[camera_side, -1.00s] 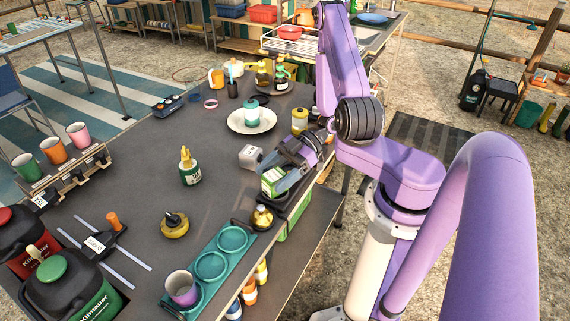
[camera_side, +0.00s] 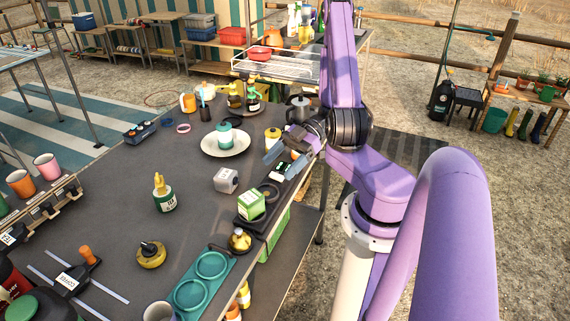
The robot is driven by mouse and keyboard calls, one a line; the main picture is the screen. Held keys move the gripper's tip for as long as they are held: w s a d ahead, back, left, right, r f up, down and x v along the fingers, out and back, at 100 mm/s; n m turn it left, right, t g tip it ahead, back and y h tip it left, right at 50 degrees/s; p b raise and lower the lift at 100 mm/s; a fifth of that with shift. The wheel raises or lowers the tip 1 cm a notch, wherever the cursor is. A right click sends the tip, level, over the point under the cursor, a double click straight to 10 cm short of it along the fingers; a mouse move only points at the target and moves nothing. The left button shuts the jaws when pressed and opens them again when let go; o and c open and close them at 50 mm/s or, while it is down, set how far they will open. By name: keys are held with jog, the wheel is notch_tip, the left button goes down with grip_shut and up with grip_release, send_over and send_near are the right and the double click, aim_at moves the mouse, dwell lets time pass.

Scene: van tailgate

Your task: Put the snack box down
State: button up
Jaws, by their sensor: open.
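The snack box, taken to be the green and white carton (camera_side: 251,204), stands upright on the near end of a black tray (camera_side: 243,222) at the table's right edge. My gripper (camera_side: 285,160) is open and empty. It is up and to the right of the carton in the picture, clear of it, over the far part of the tray. A small dark item with green and white on it (camera_side: 282,172) shows just below the fingers; I cannot tell what it is.
A grey-white cube (camera_side: 226,180) is left of the carton. A round amber bottle (camera_side: 239,240) and a teal holder (camera_side: 203,283) are nearer. A plate with a teal-banded cup (camera_side: 225,134) and a yellow bottle (camera_side: 272,138) stand farther back. The table's middle is mostly clear.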

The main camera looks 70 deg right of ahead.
jog(key=w+h, duration=0.1)
jog(key=w, duration=0.1)
jog(key=w+d+f+h, duration=0.1)
jog(key=h, duration=0.1)
jog(key=w+f+g+h, duration=0.1)
jog(key=w, duration=0.1)
jog(key=shift+w+d+f+n, duration=0.2)
jog(key=shift+w+d+n, duration=0.05)
jog(key=shift+w+n, duration=0.1)
jog(key=w+a+r+h, duration=0.3)
jog(key=w+r+h, duration=0.1)
jog(key=w+h, duration=0.35)
jog(key=s+a+r+m+h, duration=0.1)
jog(key=s+a+r+m, duration=0.1)
jog(key=a+r, duration=0.4)
jog(key=s+a+r+g, duration=0.2)
jog(key=s+a, duration=0.2)
jog(key=s, duration=0.7)
jog(key=s+a+r+g, duration=0.2)
jog(key=s+a, duration=0.3)
jog(key=s, duration=0.6)
jog(key=shift+r, duration=0.15)
